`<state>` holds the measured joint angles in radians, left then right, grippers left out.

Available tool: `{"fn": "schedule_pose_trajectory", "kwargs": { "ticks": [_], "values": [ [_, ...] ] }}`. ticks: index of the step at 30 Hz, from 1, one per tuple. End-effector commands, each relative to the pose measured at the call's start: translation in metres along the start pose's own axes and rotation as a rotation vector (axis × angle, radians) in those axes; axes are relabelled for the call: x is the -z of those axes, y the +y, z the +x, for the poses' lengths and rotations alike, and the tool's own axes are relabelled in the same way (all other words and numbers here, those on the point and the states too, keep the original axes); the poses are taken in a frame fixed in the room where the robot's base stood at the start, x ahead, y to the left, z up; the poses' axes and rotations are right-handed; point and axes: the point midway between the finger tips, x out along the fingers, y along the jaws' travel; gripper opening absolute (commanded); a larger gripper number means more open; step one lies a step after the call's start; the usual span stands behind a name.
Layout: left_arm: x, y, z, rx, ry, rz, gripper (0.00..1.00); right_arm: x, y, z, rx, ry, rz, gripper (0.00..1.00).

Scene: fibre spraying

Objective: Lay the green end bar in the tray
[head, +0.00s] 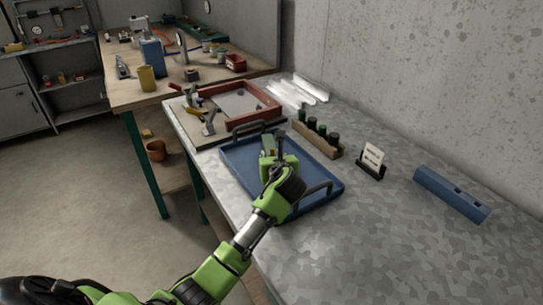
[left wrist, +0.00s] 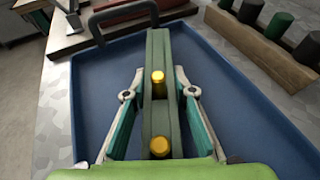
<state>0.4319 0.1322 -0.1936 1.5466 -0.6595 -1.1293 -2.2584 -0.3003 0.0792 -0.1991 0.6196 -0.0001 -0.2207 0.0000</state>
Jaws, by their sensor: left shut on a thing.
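The green end bar (left wrist: 158,55) is a dull green-grey bar with two yellow pegs on its upper face. In the left wrist view it runs lengthwise between the fingers of my left gripper (left wrist: 160,78), which is shut on it. The blue tray (left wrist: 88,95) lies beneath the bar. In the head view the left gripper (head: 272,152) is over the middle of the blue tray (head: 237,160), and the bar is mostly hidden behind it. I cannot tell whether the bar touches the tray floor. My right gripper is not in view.
A wooden rack with dark green and black cylinders (head: 316,133) stands right of the tray. Further right are a card in a black holder (head: 371,161) and a blue block (head: 451,193). A red frame (head: 238,105) lies behind. The near right bench top is clear.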

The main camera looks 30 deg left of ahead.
Motion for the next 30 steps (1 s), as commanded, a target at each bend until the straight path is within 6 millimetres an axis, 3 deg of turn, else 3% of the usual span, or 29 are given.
{"fn": "schedule_pose_trajectory", "kwargs": {
  "ticks": [5, 6, 7, 20, 26, 30],
  "values": [
    [-0.002, -0.001, 0.0, 0.001, -0.005, 0.0, 0.0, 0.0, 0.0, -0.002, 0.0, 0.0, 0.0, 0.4],
    [0.001, 0.0, 0.0, 0.001, 0.0, 0.0, 0.32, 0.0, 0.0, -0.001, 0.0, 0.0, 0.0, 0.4],
    [0.001, 0.0, 0.0, 0.001, 0.0, 0.0, 0.4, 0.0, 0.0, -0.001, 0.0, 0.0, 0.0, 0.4],
    [-0.001, 0.0, -0.003, 0.001, 0.0, 0.0, 0.41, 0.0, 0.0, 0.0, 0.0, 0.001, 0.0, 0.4],
    [-0.001, -0.001, -0.029, 0.003, -0.001, 0.0, 0.41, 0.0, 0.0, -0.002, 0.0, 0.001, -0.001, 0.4],
    [-0.001, -0.001, -0.057, 0.003, -0.001, -0.001, 0.41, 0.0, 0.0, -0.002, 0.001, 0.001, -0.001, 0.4]
  ]
}}
